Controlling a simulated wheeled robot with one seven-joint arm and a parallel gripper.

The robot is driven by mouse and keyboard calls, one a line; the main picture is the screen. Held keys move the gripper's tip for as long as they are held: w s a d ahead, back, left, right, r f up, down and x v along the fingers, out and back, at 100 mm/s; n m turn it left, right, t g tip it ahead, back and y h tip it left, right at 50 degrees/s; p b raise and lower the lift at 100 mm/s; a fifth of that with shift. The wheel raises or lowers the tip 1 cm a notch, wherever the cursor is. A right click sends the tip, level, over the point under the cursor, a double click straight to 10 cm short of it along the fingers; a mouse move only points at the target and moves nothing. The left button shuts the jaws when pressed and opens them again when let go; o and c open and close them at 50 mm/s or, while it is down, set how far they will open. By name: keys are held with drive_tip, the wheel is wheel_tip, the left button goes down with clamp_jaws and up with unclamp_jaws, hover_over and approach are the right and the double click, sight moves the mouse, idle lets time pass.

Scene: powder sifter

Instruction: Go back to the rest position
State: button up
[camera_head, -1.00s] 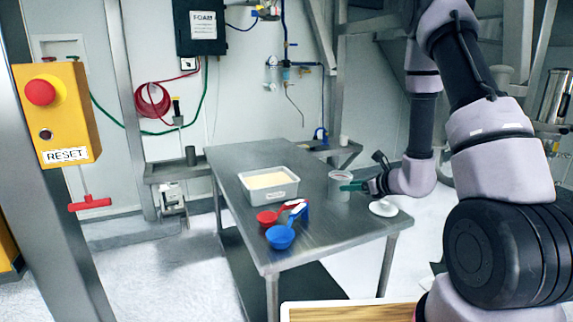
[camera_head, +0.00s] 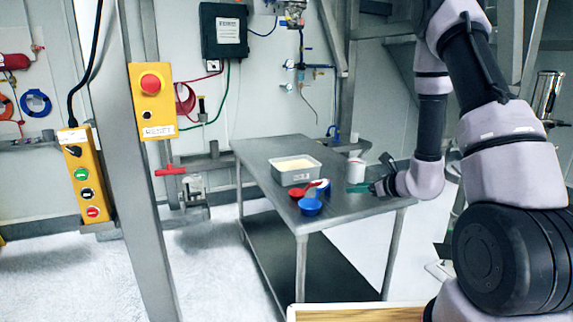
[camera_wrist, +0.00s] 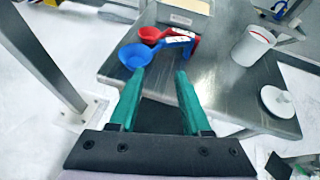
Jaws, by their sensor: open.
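My gripper (camera_head: 358,188) is open, with green fingers and nothing between them. In the head view it is at the right side of the metal table (camera_head: 262,148). In the wrist view my gripper (camera_wrist: 160,74) points toward the table's near edge. A blue scoop (camera_wrist: 131,57) and a red scoop (camera_wrist: 149,34) lie just beyond the fingertips, apart from them. The scoops, blue (camera_head: 310,207) and red (camera_head: 298,194), also show in the head view, in front of a grey tray (camera_head: 297,179) of pale powder.
A white container (camera_wrist: 250,47) and a white lid (camera_wrist: 277,102) are on the table, right of my fingers. A post with a yellow reset box (camera_head: 152,100) stands left of the table. A yellow button panel (camera_head: 85,180) is farther left. Floor at the left is clear.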

drive_tip(key=s+a+r+n+g+y, duration=0.25)
drive_tip(key=s+a+r+n, duration=0.3)
drive_tip(key=r, duration=0.35)
drive_tip(key=s+a+r+n+g+y, duration=0.2)
drive_tip(key=s+a+r+n+g, duration=0.2)
drive_tip(key=s+r+n, duration=0.45)
drive_tip(key=s+d+r+n+t+h, duration=0.3)
drive_tip(key=s+d+r+n+h, duration=0.6)
drive_tip(key=s+d+r+n, duration=0.1)
drive_tip(key=shift+s+d+r+h, duration=0.35)
drive_tip(key=shift+s+d+r, duration=0.55)
drive_tip(key=shift+s, duration=0.3)
